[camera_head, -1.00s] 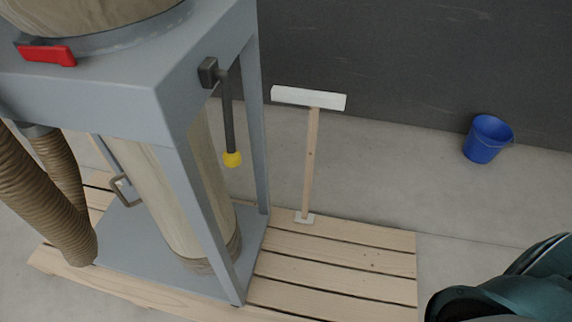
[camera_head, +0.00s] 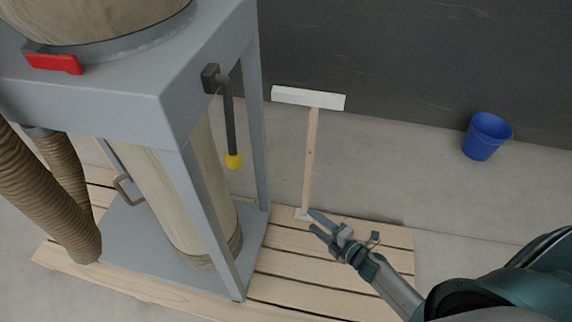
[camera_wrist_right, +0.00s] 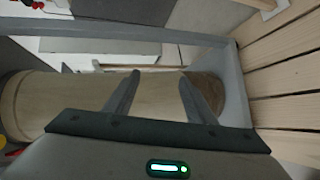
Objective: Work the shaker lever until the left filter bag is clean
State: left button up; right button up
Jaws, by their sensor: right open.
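The shaker lever (camera_head: 230,125) is a dark bar hanging down from a pivot block on the side of the grey frame, with a yellow knob (camera_head: 233,161) at its lower end. A beige filter bag (camera_head: 95,18) sits on top of the frame, cut off by the picture's top edge, so its state is partly hidden. My right gripper (camera_head: 313,222) is open and empty, low over the pallet and to the right of the lever, apart from it. In the right wrist view its two fingers (camera_wrist_right: 155,90) are spread in front of the lower beige cylinder (camera_wrist_right: 60,105). My left gripper is not in view.
The grey frame (camera_head: 90,85) stands on a wooden pallet (camera_head: 330,262). A red latch (camera_head: 55,64) is on its top. Ribbed hoses (camera_head: 45,195) are at left. A blue bucket (camera_head: 487,136) is at right.

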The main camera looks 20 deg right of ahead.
jog(key=w+a+r+n+y+p, duration=0.1)
jog(key=a+r+n+y, duration=0.2)
jog(key=r+n, duration=0.45)
jog(key=a+r+n+y, duration=0.2)
jog(key=r+n+y, duration=0.15)
jog(key=r, duration=0.75)
jog(key=w+a+r+n+y+p, duration=0.1)
jog(key=a+r+n+y, duration=0.15)
jog(key=r+n, duration=0.55)
jog(key=n+g+y, duration=0.1)
jog(key=n+g, duration=0.3)
jog(key=n, duration=0.3)
send_near(233, 160)
jog(key=d+f, duration=0.2)
jog(key=shift+w+r, duration=0.1)
jog(key=shift+r, duration=0.05)
jog(key=p+x, duration=0.4)
jog(key=x, duration=0.7)
jog(key=shift+r, duration=0.15)
jog(key=shift+w+a, duration=0.3)
jog(key=shift+a, duration=0.2)
jog(key=shift+c, duration=0.3)
